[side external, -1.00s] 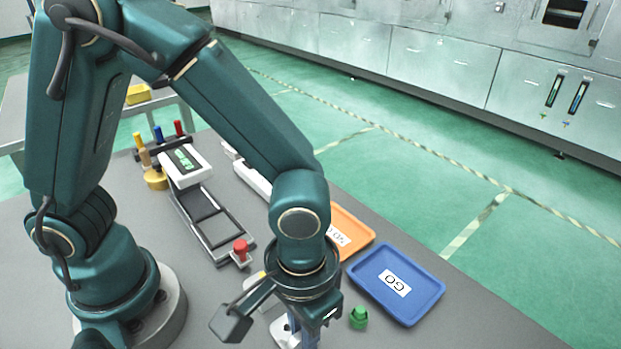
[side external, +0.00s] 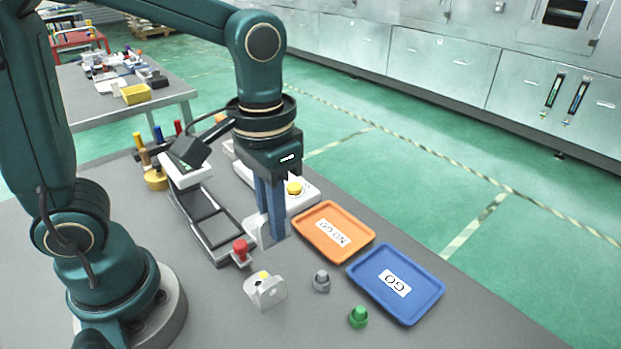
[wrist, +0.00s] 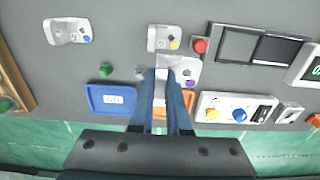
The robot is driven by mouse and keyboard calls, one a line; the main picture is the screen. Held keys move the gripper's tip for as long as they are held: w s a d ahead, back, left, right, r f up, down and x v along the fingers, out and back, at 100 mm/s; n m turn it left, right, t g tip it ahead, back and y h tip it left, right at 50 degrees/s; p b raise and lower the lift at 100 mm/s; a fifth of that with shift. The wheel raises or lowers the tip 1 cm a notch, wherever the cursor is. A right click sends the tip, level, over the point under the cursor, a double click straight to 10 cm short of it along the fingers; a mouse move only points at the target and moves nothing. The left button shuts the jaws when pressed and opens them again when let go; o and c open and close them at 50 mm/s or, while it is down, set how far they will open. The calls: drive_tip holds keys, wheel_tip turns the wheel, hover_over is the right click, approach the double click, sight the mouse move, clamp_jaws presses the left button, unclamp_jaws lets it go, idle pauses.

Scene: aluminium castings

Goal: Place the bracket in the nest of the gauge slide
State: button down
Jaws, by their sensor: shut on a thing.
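My gripper (wrist: 168,112) points down with its blue fingers shut on a pale metal bracket (side external: 262,233), above the table. In the wrist view the held bracket (wrist: 182,68) shows a purple spot and is partly covered by the fingers. The gauge slide (side external: 214,228) lies just left of the held bracket in the side view, with rails, a red knob (side external: 240,248) at its near end and a display unit at its far end. In the wrist view the slide (wrist: 247,62) shows two framed openings; I cannot tell which is the nest.
A second bracket (side external: 266,291) with a yellow spot stands in front of the slide. A grey knob (side external: 321,281) and green knob (side external: 358,317) stand nearby. The orange NO GO tray (side external: 328,205) and blue GO tray (side external: 425,309) are to the right. A button box (side external: 308,196) stands behind my fingers.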

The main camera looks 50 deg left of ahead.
drive_tip(key=shift+a+r, duration=0.15)
drive_tip(key=shift+a, duration=0.1)
drive_tip(key=shift+s+a+m, duration=0.15)
drive_tip(key=shift+a+m, duration=0.05)
drive_tip(key=shift+m, duration=0.6)
drive_tip(key=a, duration=0.6)
drive_tip(key=n, duration=0.2)
approach(225, 237)
drive_tip(key=shift+f, duration=2.55)
drive_tip(key=shift+f, duration=0.1)
drive_tip(key=c, duration=0.9)
unclamp_jaws()
